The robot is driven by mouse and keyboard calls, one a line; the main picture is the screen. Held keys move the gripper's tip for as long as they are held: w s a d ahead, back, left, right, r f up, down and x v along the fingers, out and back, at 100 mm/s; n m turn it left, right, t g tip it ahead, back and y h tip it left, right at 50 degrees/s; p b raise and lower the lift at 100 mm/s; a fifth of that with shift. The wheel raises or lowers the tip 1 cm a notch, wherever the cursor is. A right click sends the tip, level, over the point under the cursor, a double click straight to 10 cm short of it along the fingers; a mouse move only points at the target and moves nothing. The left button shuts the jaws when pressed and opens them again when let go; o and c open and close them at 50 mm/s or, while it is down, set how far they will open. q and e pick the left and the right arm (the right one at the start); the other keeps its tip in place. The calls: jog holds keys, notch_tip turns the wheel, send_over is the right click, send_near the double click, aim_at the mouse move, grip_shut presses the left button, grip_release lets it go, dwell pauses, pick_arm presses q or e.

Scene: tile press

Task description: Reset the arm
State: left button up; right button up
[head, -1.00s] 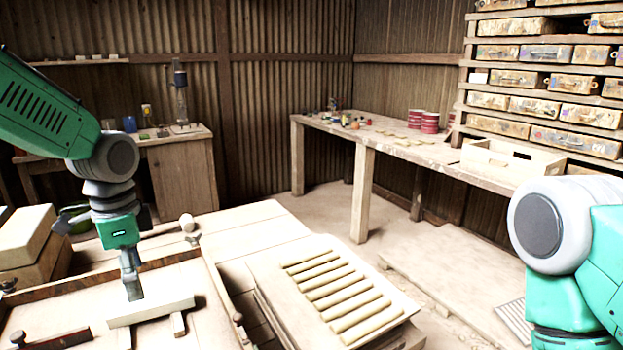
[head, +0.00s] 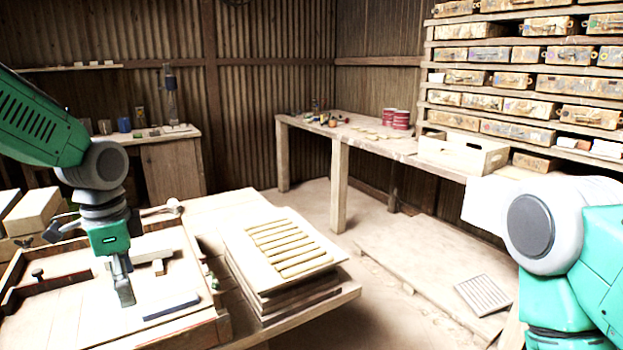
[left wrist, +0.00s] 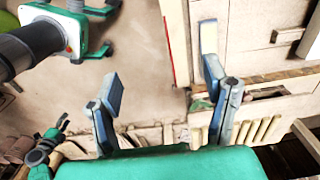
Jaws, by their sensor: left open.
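My left arm comes in from the left in the head view, with its gripper (head: 124,292) pointing down over the wooden tray table (head: 205,330). In the left wrist view the two blue-grey fingers (left wrist: 160,85) stand wide apart with nothing between them. A pale block with a short wooden piece (head: 150,258) lies beyond the gripper. A dark flat strip (head: 171,306) lies to its right, apart from it. My right arm shows at the right edge of the head view; its gripper is not seen there.
A stack of boards topped with several pale strips (head: 290,262) stands right of the tray. A long workbench (head: 360,140) with red tins (head: 397,119) and a pale open crate (head: 462,152) stands behind. Floor (head: 385,270) shows between the stack and the low platform (head: 440,245).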

pick_arm(q)
jog(key=s+d+f+n, duration=0.2)
jog(key=s+f, duration=0.3)
jog(key=f, duration=0.3)
jog(key=s+d+f+n+h, duration=0.15)
jog(key=s+f, duration=0.25)
jog(key=f, duration=0.4)
jog(key=s+d+f+n+y, duration=0.1)
jog(key=s+f+n, duration=0.1)
jog(key=s+f, duration=0.45)
jog(key=s+a+f+n, duration=0.2)
jog(key=s+f+n, duration=0.3)
jog(key=s, duration=0.9)
notch_tip(320, 180, down, 4)
jog(key=shift+s+r+t, duration=0.2)
jog(key=shift+t, duration=0.1)
jog(key=shift+n, duration=0.25)
jog(key=shift+d+r, duration=0.1)
jog(key=shift+d, duration=0.2)
jog(key=shift+a, duration=0.2)
